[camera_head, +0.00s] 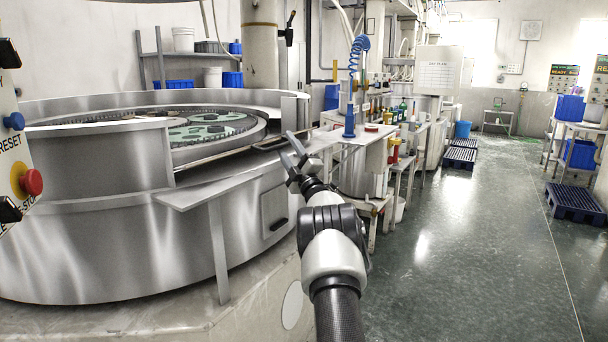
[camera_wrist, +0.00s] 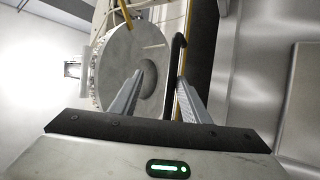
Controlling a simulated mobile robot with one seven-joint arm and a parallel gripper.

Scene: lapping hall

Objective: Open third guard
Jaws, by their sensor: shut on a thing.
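The round steel lapping machine (camera_head: 120,240) fills the left of the head view. Its curved front guard (camera_head: 90,165) stands upright at left, and a short upright steel guard panel (camera_head: 294,110) stands at the right end of an opening in the rim. I cannot tell which guard is the third. My gripper (camera_head: 289,146) is at the right end of this opening, by the panel's foot. In the wrist view, my gripper (camera_wrist: 160,84) is shut on a black handle (camera_wrist: 178,55), a bar with a hooked top, lying close to the right finger. The handle's lower part is hidden.
A flat steel ledge (camera_head: 210,193) juts out below the opening. A red stop button (camera_head: 31,181) on a control panel is close at left. A cluttered bench (camera_head: 365,135) stands beyond my gripper.

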